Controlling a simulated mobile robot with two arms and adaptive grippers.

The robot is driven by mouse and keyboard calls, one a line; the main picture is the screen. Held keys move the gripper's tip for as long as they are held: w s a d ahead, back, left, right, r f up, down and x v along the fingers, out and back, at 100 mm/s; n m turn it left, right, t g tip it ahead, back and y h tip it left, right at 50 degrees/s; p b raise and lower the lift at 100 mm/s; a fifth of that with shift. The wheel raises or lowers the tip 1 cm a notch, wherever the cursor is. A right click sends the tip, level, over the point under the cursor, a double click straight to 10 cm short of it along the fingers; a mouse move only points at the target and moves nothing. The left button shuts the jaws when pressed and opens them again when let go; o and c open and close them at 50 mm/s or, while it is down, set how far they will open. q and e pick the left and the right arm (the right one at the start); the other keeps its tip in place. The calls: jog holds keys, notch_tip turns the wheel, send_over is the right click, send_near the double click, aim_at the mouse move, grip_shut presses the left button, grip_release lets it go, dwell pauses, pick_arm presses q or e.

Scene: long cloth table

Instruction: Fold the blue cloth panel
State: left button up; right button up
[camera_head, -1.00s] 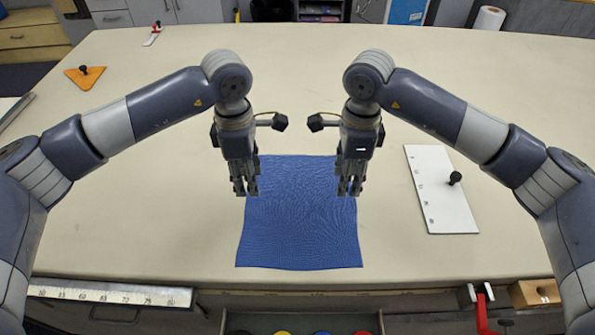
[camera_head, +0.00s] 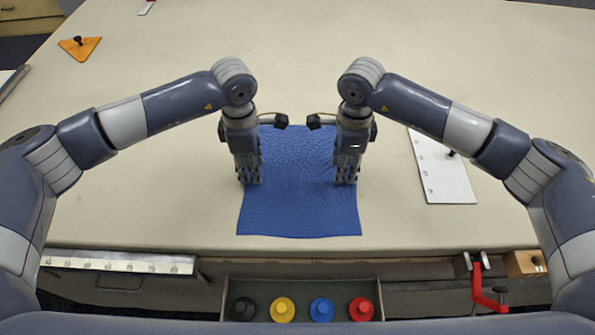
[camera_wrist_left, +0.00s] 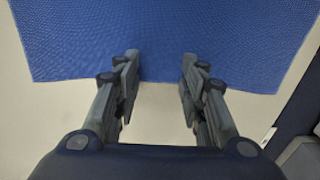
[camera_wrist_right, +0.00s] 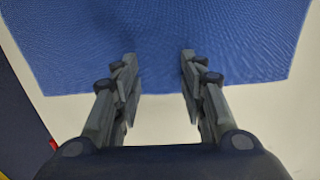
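The blue cloth panel (camera_head: 298,205) lies spread flat on the table near its front edge, with small wrinkles. My left gripper (camera_head: 248,183) points down over the cloth's left side in the head view, and my right gripper (camera_head: 345,183) points down over its right side. In the left wrist view, two spread fingers (camera_wrist_left: 160,60) appear at an edge of the cloth (camera_wrist_left: 160,25), with nothing held. The right wrist view likewise shows spread, empty fingers (camera_wrist_right: 160,60) at a cloth edge (camera_wrist_right: 160,25). Whether the fingertips touch the cloth cannot be told.
A white plate with a black knob (camera_head: 440,175) lies right of the cloth. An orange piece with a knob (camera_head: 78,47) lies far left. A drawer (camera_head: 300,285) below the front edge holds black, yellow, blue and red knobbed pieces. A red clamp (camera_head: 482,285) hangs at the front right.

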pick_arm(q)
jog(key=shift+f, duration=0.2)
pick_arm(e)
jog(key=shift+w+f, duration=0.1)
jog(key=shift+f, duration=0.05)
pick_arm(q)
jog(key=c, duration=0.4)
pick_arm(e)
jog(key=c, duration=0.4)
pick_arm(q)
jog(key=shift+f, duration=0.1)
grip_shut()
pick_arm(e)
jog(key=shift+f, duration=0.1)
grip_shut()
